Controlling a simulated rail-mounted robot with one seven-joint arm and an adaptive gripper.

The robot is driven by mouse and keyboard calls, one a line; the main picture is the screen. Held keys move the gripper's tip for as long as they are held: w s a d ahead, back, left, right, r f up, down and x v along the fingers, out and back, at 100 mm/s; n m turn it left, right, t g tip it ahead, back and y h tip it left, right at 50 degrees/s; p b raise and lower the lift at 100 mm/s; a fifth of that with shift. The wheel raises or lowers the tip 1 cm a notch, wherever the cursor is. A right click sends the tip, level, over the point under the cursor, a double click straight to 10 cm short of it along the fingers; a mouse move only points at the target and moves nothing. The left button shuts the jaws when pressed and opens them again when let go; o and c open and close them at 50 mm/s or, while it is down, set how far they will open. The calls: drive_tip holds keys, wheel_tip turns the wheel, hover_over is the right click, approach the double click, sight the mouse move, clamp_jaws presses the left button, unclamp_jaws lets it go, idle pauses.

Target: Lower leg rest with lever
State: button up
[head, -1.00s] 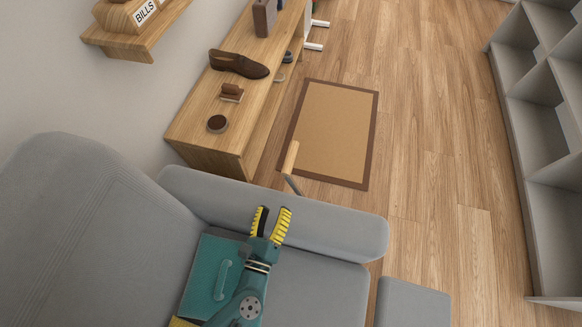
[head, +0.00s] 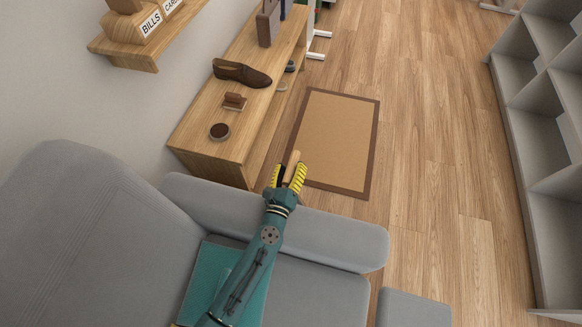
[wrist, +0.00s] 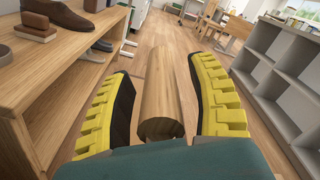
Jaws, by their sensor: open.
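The lever's wooden handle (head: 292,163) rises beside the far armrest of the grey recliner (head: 330,240). In the wrist view the handle (wrist: 160,98) lies between the two yellow-padded fingers, with a gap on each side. My gripper (head: 289,178) is open around the handle, above the armrest; it fills the sides of the wrist view (wrist: 165,100). The lever's lower shaft is hidden behind my gripper and the armrest. The grey leg rest (head: 412,307) shows at the bottom, right of the seat.
A wooden bench (head: 215,155) along the wall holds a brown shoe (head: 241,73), a brush (head: 235,101) and a round tin (head: 220,131). A brown-edged mat (head: 335,140) lies on the floor beyond the armrest. Grey shelves (head: 535,150) stand at right. Open floor lies between.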

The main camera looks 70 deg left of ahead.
drive_tip(key=shift+c, duration=0.2)
clamp_jaws()
idle(0.3)
